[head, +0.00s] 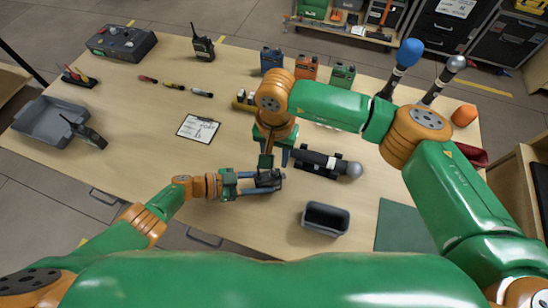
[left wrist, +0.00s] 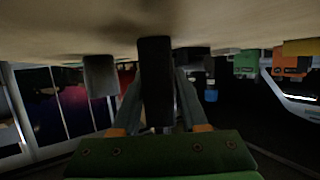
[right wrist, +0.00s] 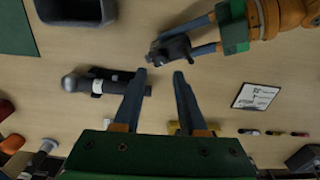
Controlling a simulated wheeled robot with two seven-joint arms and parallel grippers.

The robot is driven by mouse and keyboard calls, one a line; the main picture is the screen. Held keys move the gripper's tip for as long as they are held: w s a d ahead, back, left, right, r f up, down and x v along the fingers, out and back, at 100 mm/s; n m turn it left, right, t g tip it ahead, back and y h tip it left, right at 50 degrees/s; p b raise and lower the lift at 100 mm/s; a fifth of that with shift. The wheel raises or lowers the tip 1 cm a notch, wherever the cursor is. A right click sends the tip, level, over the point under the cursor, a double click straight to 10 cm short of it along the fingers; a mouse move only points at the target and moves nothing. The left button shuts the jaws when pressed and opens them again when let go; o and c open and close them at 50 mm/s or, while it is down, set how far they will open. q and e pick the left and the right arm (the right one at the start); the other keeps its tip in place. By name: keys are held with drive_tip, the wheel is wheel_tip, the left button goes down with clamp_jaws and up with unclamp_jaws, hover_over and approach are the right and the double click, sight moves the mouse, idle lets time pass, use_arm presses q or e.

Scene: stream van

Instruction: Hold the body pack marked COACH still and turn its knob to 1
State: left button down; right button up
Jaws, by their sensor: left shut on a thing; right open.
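A small dark body pack (head: 270,178) is at the near middle of the table, its marking too small to read. My left gripper (head: 256,184) is shut on it from the left. In the right wrist view the same pack (right wrist: 176,49) sits between the left gripper's fingers, and in the left wrist view the pack (left wrist: 155,85) stands dark between them. My right gripper (head: 272,158) points down from above, near the pack. In the right wrist view its fingers (right wrist: 160,80) are open and empty, apart from the pack. I cannot make out the knob or its setting.
A dark microphone with a silver head (head: 320,162) lies right of the pack. An empty grey bin (head: 325,218) stands nearer.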

sight(275, 171)
wheel_tip(275, 171, down, 6)
drive_tip(key=m, duration=0.6)
drive_tip(key=shift+s, duration=0.1)
drive_tip(key=shift+m, duration=1.2)
drive_tip(key=m, duration=0.4)
